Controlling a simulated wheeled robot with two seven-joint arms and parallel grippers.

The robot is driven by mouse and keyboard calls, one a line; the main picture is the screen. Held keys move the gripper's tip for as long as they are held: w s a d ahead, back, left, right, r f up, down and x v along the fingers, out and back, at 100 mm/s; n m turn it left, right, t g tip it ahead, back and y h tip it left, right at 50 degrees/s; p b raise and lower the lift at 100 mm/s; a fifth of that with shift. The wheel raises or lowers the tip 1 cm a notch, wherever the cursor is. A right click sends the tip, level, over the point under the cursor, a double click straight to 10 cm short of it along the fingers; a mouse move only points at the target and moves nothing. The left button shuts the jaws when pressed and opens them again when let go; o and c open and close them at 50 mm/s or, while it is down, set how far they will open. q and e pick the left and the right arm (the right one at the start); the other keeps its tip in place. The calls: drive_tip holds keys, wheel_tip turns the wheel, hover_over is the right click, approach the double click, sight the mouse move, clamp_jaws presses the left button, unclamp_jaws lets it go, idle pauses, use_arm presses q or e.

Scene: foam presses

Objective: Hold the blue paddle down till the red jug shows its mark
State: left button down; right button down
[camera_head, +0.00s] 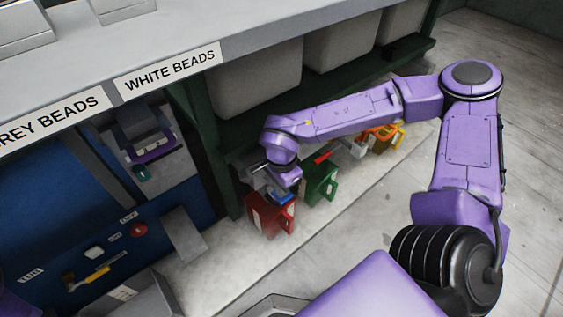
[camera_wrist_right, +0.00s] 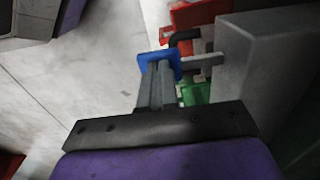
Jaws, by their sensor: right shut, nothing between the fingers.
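The blue paddle (camera_head: 285,198) shows just under my right gripper (camera_head: 279,188), above the red jug (camera_head: 272,217). In the right wrist view the shut, empty fingers (camera_wrist_right: 157,82) reach to the blue paddle (camera_wrist_right: 146,62); their tips overlap it, and I cannot tell whether they press it. A grey lever (camera_wrist_right: 204,61) runs from the paddle to a grey press body (camera_wrist_right: 268,60). The red jug stands on the floor, with a pale strip on its side; its fill level and mark cannot be read. My left gripper is out of view.
A green jug (camera_head: 320,180) stands close beside the red one, with a red paddle (camera_head: 322,157) above it. An orange jug (camera_head: 386,133) stands farther back. The counter edge with bead labels (camera_head: 170,70) runs above at left. Floor (camera_head: 370,215) in front is clear.

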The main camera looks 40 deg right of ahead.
wheel_tip(320, 180, down, 2)
drive_tip(key=shift+p, duration=0.3)
drive_tip(key=shift+s+f, duration=0.15)
drive_tip(key=shift+f, duration=0.05)
drive_tip(key=shift+s+f, duration=0.15)
drive_tip(key=shift+s, duration=0.1)
idle(2.1)
drive_tip(key=shift+w, duration=0.1)
idle(3.0)
wheel_tip(320, 180, up, 11)
drive_tip(key=p, duration=0.5)
drive_tip(key=shift+w, duration=0.2)
idle(0.4)
